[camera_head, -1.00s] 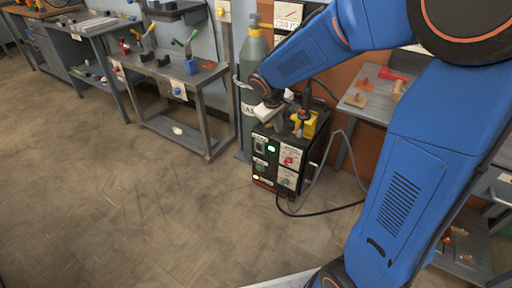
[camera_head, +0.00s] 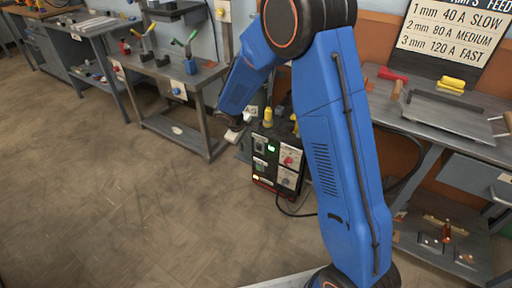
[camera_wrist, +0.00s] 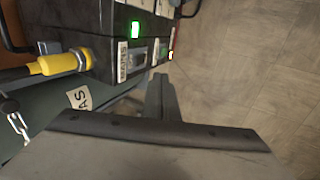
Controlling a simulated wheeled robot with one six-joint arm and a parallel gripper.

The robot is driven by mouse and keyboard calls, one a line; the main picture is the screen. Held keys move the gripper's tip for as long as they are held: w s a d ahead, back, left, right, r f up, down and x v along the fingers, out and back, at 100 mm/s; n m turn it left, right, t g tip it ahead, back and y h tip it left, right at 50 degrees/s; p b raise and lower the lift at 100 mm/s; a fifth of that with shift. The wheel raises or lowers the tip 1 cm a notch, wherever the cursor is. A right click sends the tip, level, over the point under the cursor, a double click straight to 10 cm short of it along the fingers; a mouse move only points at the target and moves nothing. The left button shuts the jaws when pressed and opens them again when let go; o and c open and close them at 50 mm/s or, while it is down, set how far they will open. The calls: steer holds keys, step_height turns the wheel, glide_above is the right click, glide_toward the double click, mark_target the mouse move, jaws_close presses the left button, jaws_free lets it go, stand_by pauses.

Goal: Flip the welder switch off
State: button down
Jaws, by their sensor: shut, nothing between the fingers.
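The welder (camera_head: 277,178) is a black box on the floor with a lit green lamp (camera_head: 271,149), labelled panels and a red knob (camera_head: 288,160) on its front. A small switch plate (camera_head: 260,145) sits left of the lamp; its position is too small to tell. In the wrist view the lamp (camera_wrist: 135,29) glows at the top, with a dark labelled switch plate (camera_wrist: 137,57) beside it. My gripper (camera_head: 236,133) is shut and empty, at the upper left of the welder's front. In the wrist view its fingers (camera_wrist: 160,98) point toward the welder's edge, apparently apart from it.
A green gas cylinder (camera_wrist: 100,106) with a chain stands close by. A workbench (camera_head: 185,85) is at left and a table (camera_head: 450,120) at right. The floor in front is clear.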

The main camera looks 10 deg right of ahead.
mark_target(259, 148)
steer(key=shift+w+a+f, duration=0.1)
steer(key=shift+a+f, duration=0.05)
steer(key=shift+f, duration=0.05)
steer(key=w+d+f, duration=0.5)
steer(key=f, duration=0.3)
steer(key=shift+w+d+f, duration=0.3)
steer(key=shift+w+d, duration=0.1)
stand_by(0.5)
